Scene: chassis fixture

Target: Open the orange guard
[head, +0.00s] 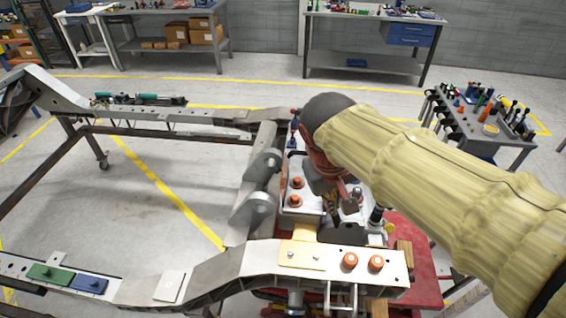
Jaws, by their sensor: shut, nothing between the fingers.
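My arm, in a pale yellow sleeve, reaches in from the right in the head view and ends in a dark and reddish wrist. My gripper (333,208) points down below the wrist, over the near right part of the chassis frame, small and partly hidden. It looks shut and empty. I cannot pick out the orange guard for certain; my arm and wrist cover part of this area. Orange round caps (297,182) sit on a pale block just left of my gripper. More orange caps (350,260) sit on the near rail. I cannot tell whether the gripper touches anything.
The grey chassis frame (205,275) runs across the left and front. A red base (425,268) lies under its right end. A tool cart (510,150) stands at right. Workbenches (375,65) line the back wall. The floor inside the frame is clear.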

